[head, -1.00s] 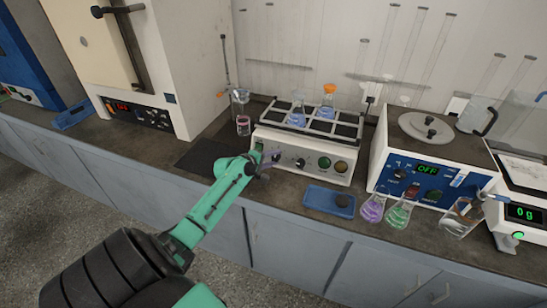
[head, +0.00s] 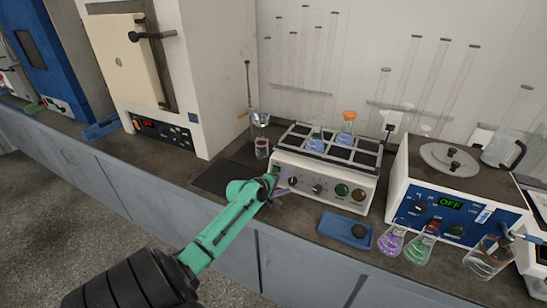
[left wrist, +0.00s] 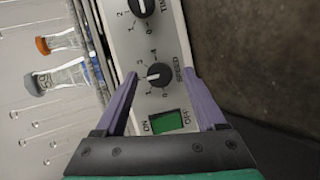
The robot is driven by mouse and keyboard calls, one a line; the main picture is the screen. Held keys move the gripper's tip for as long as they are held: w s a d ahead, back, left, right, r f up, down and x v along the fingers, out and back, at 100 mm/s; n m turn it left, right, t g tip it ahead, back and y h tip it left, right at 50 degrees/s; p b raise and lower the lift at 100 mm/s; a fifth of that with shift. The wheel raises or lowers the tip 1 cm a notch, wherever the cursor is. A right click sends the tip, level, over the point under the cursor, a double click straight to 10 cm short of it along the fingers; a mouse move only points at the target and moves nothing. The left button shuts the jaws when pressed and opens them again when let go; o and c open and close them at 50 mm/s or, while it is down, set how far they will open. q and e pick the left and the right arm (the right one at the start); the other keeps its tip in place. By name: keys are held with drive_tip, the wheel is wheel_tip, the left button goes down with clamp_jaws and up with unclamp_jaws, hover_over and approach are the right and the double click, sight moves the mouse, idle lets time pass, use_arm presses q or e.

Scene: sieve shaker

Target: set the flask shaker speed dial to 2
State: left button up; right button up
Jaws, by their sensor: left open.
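The flask shaker (head: 300,160) is a white box with a rack on top and a front panel of dials and buttons. Its speed dial (left wrist: 160,74) is a black knob with a white mark, ringed by numbers 0 to 4; I cannot tell surely which number it points to. The dial also shows in the head view (head: 293,181). My left gripper (left wrist: 159,78) is open, its purple fingers on either side of the speed dial with gaps. It reaches the panel's left end in the head view (head: 286,186). My right gripper is out of view.
A green on/off switch (left wrist: 168,122) lies beside the speed dial, and the time dial (left wrist: 142,7) on its other side. Two flasks stand in the shaker's rack. A blue tray (head: 345,231) and several coloured flasks sit in front and right.

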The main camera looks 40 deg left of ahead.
use_arm(q)
drive_tip(key=v, duration=1.3)
